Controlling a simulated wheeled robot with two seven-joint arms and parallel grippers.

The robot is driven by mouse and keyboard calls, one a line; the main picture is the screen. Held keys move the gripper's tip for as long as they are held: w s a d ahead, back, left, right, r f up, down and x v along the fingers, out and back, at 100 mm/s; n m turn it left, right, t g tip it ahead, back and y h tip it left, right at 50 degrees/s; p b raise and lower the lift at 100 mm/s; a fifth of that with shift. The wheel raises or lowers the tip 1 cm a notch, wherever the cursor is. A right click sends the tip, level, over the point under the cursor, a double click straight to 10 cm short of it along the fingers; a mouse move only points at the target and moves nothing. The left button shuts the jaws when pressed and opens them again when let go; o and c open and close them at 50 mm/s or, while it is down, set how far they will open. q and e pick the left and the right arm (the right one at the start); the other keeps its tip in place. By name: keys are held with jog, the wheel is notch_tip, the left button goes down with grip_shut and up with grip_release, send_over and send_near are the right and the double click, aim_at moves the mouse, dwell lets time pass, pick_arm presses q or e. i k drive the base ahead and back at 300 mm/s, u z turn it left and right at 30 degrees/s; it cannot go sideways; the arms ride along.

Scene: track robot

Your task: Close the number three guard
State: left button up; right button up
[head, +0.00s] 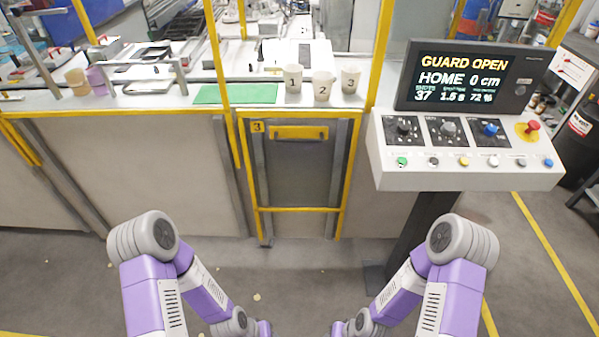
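The number three guard (300,178) is a grey panel in a yellow frame, at the middle of the head view, below the bench top. A small yellow plate marked 3 (257,127) is at its upper left. A yellow handle (299,132) runs across its upper part. The space above the panel, between the yellow posts, is uncovered. The console screen (470,77) reads GUARD OPEN and HOME 0 cm. Both my arms reach down to the bottom edge of the view; neither gripper shows, and nothing of mine touches the guard.
Cups numbered 1 (293,79), 2 (323,86) and 3 (350,80) stand on the bench above the guard, beside a green mat (236,94). A control console (470,175) with knobs, buttons and a red stop button (532,126) stands right. The floor before the guard is clear.

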aim_at(280, 134)
jog(key=u, duration=0.7)
jog(key=i, duration=1.65)
jog(key=z, duration=0.75)
